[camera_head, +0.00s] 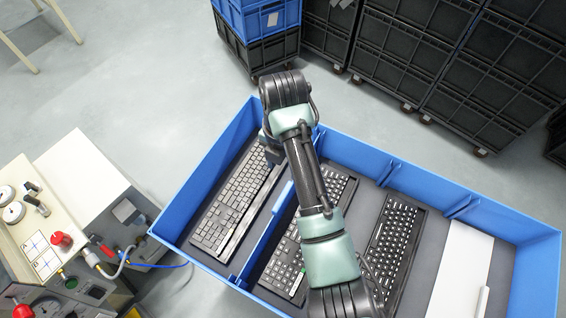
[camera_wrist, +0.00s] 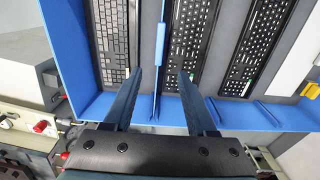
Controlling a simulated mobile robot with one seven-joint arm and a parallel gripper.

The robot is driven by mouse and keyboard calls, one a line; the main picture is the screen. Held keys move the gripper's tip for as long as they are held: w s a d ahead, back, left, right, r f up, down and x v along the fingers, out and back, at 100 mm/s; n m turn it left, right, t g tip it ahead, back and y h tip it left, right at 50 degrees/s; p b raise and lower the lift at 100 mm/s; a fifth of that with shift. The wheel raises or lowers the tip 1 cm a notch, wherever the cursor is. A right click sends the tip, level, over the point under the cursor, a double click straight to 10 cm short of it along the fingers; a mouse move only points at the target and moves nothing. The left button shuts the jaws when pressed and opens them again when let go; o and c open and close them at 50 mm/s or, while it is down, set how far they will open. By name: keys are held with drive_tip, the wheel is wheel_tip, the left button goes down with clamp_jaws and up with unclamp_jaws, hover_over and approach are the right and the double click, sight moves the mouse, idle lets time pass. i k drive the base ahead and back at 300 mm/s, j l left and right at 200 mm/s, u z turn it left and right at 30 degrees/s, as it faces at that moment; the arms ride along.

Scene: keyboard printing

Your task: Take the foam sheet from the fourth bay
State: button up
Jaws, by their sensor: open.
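A flat white foam sheet (camera_head: 460,268) lies in the rightmost bay of the blue crate (camera_head: 200,192), past the three keyboards; its near end is cut off by the picture edge. Part of it shows at the right of the wrist view (camera_wrist: 298,58). My gripper (camera_wrist: 168,70) is open and empty. Its fingers are over the crate's wall side, near the blue divider and left of the middle keyboard, well away from the sheet. In the head view my arm covers part of the gripper and middle keyboard.
Black keyboards lie in the left bay (camera_head: 238,197), the second bay (camera_head: 286,262) and the third bay (camera_head: 394,250). A blue divider (camera_head: 268,243) stands between the first two. A control console (camera_head: 60,225) stands left of the crate. Dark stacked crates (camera_head: 400,55) stand behind on clear floor.

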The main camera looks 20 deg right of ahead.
sight(460, 291)
drive_tip(key=k+l, duration=0.5)
drive_tip(key=l, duration=0.25)
drive_tip(key=k+l+z, duration=0.1)
drive_tip(key=k+l, duration=0.4)
drive_tip(key=l, duration=0.25)
drive_tip(key=k+l, duration=0.25)
drive_tip(key=l, duration=0.15)
